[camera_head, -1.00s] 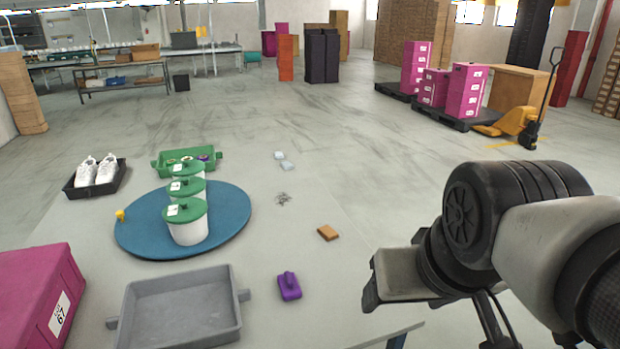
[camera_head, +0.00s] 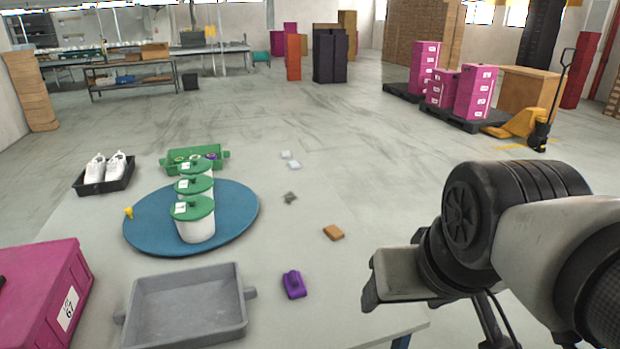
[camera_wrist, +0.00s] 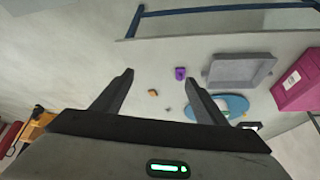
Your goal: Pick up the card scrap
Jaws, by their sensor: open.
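A small crumpled grey-brown piece (camera_head: 290,197), which looks like the card scrap, lies on the pale table right of the blue round mat (camera_head: 149,235). It is too small to be sure. It also shows as a speck in the wrist view (camera_wrist: 168,108). A brown block (camera_head: 333,232) lies nearer to me, and a purple handled object (camera_head: 294,285) nearer still. My gripper (camera_head: 370,290) is at the table's right side, apart from all of these. In the wrist view its two fingers (camera_wrist: 159,77) are spread with nothing held between them.
White lidded tubs (camera_head: 195,222) stand on the mat. Two pale pieces (camera_head: 291,160) lie at the back. The table's middle right is mostly clear.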

